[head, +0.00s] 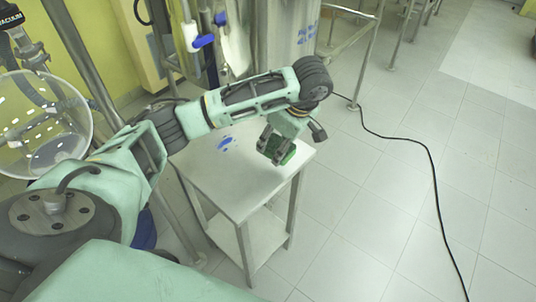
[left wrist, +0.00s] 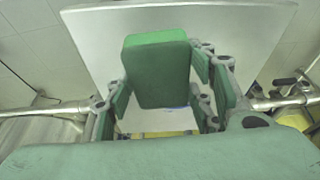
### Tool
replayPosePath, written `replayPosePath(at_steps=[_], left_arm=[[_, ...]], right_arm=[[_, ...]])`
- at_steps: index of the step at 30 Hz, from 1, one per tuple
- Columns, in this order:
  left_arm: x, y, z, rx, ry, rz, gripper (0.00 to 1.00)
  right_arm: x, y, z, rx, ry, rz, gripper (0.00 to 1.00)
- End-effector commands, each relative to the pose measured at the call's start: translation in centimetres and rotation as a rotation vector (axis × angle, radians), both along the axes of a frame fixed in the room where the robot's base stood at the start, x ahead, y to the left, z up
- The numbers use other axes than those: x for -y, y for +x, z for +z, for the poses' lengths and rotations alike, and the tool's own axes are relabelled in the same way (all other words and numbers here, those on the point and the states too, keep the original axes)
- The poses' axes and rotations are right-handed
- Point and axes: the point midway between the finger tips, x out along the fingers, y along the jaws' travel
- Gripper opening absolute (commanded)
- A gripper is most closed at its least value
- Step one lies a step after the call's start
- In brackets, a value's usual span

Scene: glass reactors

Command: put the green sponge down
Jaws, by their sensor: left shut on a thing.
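The green sponge (left wrist: 157,68) is a rounded block held between the fingers of my left gripper (left wrist: 165,100), seen large in the left wrist view. In the head view the left gripper (head: 275,146) points down over the right part of a small pale table (head: 232,187), with the sponge (head: 286,155) partly hidden by the fingers. The sponge is at or just above the tabletop; I cannot tell whether it touches. The tabletop also fills the back of the left wrist view (left wrist: 230,30). My right gripper is not in view.
Blue marks (head: 225,142) lie on the table's left part. The table has a lower shelf (head: 262,232). Metal pipes and a glass vessel (head: 40,120) stand at the left. A black cable (head: 432,165) crosses the tiled floor at the right, which is otherwise mostly clear.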

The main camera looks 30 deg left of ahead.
Motion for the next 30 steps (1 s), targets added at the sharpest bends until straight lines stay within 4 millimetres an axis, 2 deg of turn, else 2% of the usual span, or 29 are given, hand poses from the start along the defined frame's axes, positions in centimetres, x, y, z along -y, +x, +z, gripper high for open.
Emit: replayPosePath(at_steps=[3, 7, 11, 18, 30], left_arm=[[-2.2, -0.3, -1.0, -0.002, 0.002, 0.003, 0.29], [-3.2, -0.3, -1.7, 0.000, 0.001, 0.001, 0.29], [-3.4, -0.3, -2.4, 0.001, 0.000, -0.001, 0.29], [-3.3, -0.4, -5.6, -0.001, 0.000, -0.001, 0.29], [-3.3, -0.3, -6.4, 0.003, 0.001, -0.001, 0.29]], right_arm=[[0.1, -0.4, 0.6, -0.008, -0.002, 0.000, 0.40], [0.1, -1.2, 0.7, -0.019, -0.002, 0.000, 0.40], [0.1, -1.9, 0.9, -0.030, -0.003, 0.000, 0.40], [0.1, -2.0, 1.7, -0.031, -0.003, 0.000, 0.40], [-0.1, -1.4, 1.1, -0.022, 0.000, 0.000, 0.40]])
